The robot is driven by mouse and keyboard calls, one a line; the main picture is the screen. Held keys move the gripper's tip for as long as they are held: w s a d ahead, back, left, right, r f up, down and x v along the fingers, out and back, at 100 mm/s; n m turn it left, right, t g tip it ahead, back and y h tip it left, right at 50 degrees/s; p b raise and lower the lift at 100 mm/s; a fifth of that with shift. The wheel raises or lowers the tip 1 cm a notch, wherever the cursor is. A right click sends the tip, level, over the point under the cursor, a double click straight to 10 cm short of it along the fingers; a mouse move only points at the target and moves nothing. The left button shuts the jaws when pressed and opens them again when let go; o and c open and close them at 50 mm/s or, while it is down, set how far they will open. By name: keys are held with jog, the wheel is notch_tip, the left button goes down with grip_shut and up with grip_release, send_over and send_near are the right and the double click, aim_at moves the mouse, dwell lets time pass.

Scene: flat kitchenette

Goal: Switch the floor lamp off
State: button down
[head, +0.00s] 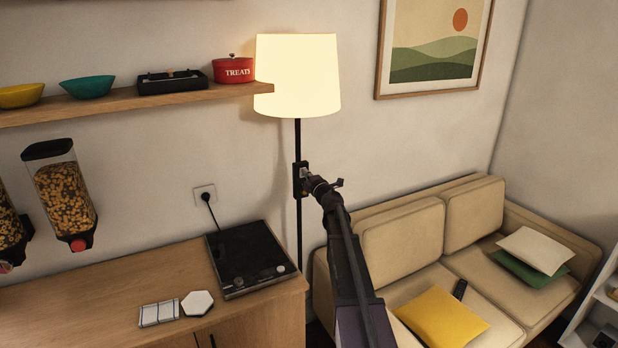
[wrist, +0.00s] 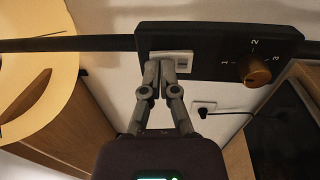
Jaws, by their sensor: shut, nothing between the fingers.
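The floor lamp (head: 298,75) is lit, its cream shade glowing on a thin black pole. A black control box (head: 297,180) is on the pole. In the wrist view the box (wrist: 215,45) carries a white rocker switch (wrist: 184,61) and a brown knob (wrist: 254,71) marked 1, 2 and 3. My gripper (wrist: 160,68) is shut and empty, its fingertips in front of the switch and covering its left part. Whether they touch it I cannot tell. In the head view my gripper (head: 308,180) is at the box.
A wooden counter (head: 130,290) with a black hob (head: 247,258) stands left of the pole. A wall shelf (head: 130,104) ends near the shade. A beige sofa (head: 400,240) is at right. A plugged socket (head: 205,194) is on the wall.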

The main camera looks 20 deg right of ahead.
jog(key=shift+w, duration=0.15)
jog(key=shift+w+r, duration=0.1)
dwell(0.4)
jog(key=s+r+p, duration=0.1)
jog(key=s+p, duration=0.1)
jog(key=s, duration=1.2)
jog(key=shift+d+r, duration=0.25)
jog(key=shift+r, duration=0.1)
jog(key=shift+m+h, duration=0.3)
